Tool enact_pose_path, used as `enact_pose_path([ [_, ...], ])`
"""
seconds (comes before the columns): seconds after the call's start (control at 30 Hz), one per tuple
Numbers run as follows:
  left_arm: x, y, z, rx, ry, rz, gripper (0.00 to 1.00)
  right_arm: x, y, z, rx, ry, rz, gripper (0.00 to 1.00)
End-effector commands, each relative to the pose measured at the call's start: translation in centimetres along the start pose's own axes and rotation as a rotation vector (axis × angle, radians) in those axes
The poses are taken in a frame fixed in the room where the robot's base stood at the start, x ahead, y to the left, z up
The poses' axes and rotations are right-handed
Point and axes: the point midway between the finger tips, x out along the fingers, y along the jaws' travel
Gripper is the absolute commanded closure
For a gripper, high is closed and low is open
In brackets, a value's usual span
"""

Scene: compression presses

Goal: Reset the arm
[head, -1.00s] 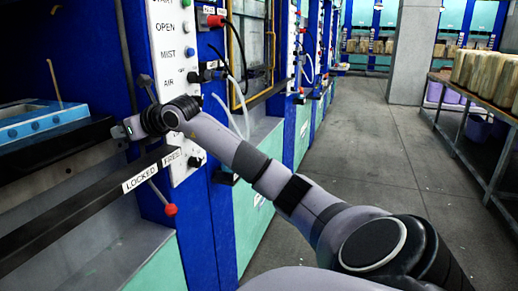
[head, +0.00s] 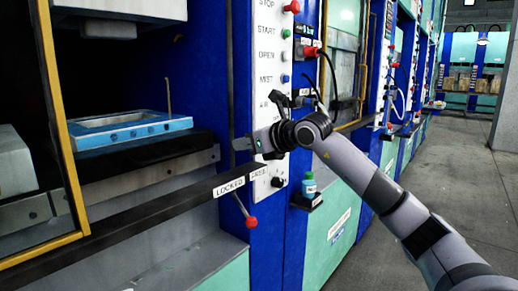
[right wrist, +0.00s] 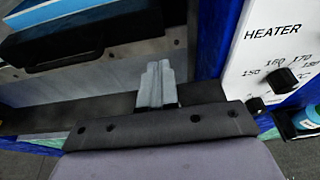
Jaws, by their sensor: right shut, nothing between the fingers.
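My right arm reaches in from the lower right in the head view. Its gripper (head: 241,144) is shut and empty, in front of the press's blue post and left of the white control panel (head: 268,60). It is above the dark rail with the LOCKED label (head: 229,187). In the right wrist view the closed fingers (right wrist: 155,82) point toward the dark press bed, with nothing between them. The panel's HEATER dial (right wrist: 283,80) is to their right. My left gripper is not in view.
A blue frame mould (head: 130,130) lies on the press bed at left. A red-knobbed lever (head: 250,222) sticks out below the rail. A small bottle (head: 309,186) stands on a ledge right of the panel. Grey floor (head: 450,170) is clear at right.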

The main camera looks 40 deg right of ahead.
Motion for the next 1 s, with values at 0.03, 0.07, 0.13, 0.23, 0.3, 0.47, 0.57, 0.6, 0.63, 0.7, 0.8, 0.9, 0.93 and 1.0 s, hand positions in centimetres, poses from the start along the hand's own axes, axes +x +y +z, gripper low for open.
enact_pose_path([
  [0.03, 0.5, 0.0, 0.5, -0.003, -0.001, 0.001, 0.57, -0.8, -0.1, -0.4, -0.004, 0.000, -0.004, 1.00],
  [0.07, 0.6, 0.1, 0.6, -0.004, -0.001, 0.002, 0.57, -1.3, -0.1, -0.3, -0.004, -0.001, -0.004, 1.00],
  [0.13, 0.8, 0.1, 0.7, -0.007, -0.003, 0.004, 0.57, -2.3, 0.0, -0.3, -0.004, 0.001, -0.003, 1.00],
  [0.23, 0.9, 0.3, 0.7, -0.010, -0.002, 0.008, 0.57, -3.4, -0.1, -0.3, -0.001, 0.001, -0.003, 1.00],
  [0.3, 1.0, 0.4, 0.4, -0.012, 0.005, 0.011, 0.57, -3.9, -0.1, -0.2, -0.001, 0.001, -0.001, 1.00],
  [0.47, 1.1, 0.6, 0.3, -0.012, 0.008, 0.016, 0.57, -4.5, 0.0, -0.1, 0.001, 0.001, 0.000, 1.00],
  [0.57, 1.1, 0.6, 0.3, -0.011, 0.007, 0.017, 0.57, -4.5, 0.0, 0.0, 0.001, 0.000, 0.001, 1.00],
  [0.6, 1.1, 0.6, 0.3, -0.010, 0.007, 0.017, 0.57, -4.5, 0.0, 0.0, 0.001, 0.001, 0.001, 1.00],
  [0.63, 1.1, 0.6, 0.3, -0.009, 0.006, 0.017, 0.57, -4.5, 0.0, 0.0, 0.001, 0.000, 0.001, 1.00],
  [0.7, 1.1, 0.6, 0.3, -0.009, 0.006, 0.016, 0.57, -4.4, 0.2, -0.1, 0.004, -0.001, 0.009, 1.00],
  [0.8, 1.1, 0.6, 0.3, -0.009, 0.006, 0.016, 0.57, -3.5, 2.1, -0.8, 0.027, -0.018, 0.077, 1.00],
  [0.9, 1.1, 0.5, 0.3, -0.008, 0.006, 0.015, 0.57, -2.1, 6.1, -2.0, 0.100, -0.067, 0.229, 1.00],
  [0.93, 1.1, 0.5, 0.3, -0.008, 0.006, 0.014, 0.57, -1.8, 7.7, -2.4, 0.135, -0.088, 0.286, 1.00],
  [1.0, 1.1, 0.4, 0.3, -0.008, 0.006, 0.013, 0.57, -1.4, 11.2, -3.2, 0.246, -0.146, 0.423, 1.00],
])
